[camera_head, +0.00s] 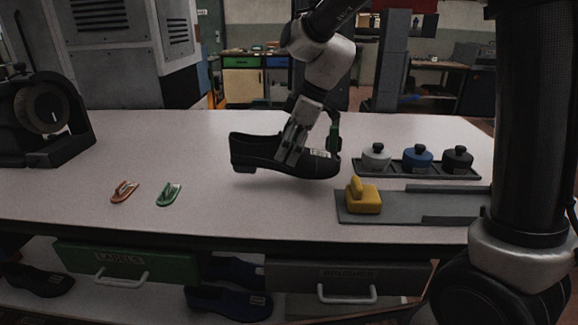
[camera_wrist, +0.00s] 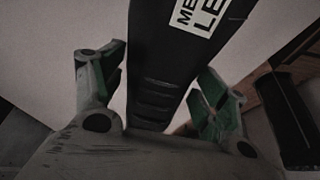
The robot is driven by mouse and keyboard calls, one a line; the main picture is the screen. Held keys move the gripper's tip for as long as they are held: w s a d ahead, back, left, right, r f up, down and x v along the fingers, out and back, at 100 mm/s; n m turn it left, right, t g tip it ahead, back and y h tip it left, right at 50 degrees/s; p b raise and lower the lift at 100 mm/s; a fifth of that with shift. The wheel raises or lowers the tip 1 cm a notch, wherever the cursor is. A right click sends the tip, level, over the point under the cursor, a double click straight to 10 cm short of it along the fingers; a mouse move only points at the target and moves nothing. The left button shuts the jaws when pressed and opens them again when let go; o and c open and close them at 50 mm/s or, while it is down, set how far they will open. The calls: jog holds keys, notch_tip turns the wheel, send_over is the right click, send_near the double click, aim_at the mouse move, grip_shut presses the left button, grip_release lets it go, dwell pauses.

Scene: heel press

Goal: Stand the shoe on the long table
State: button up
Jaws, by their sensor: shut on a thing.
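The black shoe (camera_head: 258,151) is in my gripper (camera_head: 312,152) over the middle of the long table (camera_head: 210,135). Its toe points right and its heel left, sole down and roughly level. It appears slightly above the table top, with a soft shadow beneath. In the wrist view, the gripper's fingers (camera_wrist: 158,98) are on both sides of the dark shoe (camera_wrist: 158,60), and a white label with letters shows on it. The front part of the shoe is partly hidden by the fingers.
A rack (camera_head: 420,168) with several knobbed jars stands right of the shoe. A yellow block (camera_head: 363,197) sits on a grey plate (camera_head: 400,207) at the front right. Orange (camera_head: 124,191) and green (camera_head: 168,194) small pieces lie front left. A dark machine (camera_head: 45,118) stands far left.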

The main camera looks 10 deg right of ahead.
jog(key=shift+f, duration=2.2)
jog(key=shift+f, duration=0.4)
jog(key=o, duration=1.3)
jog(key=v, duration=1.2)
jog(key=shift+a+r, duration=0.1)
jog(key=shift+a, duration=0.05)
jog(key=shift+s+d+r, duration=0.1)
jog(key=shift+d+r, duration=0.1)
jog(key=shift+r, duration=0.15)
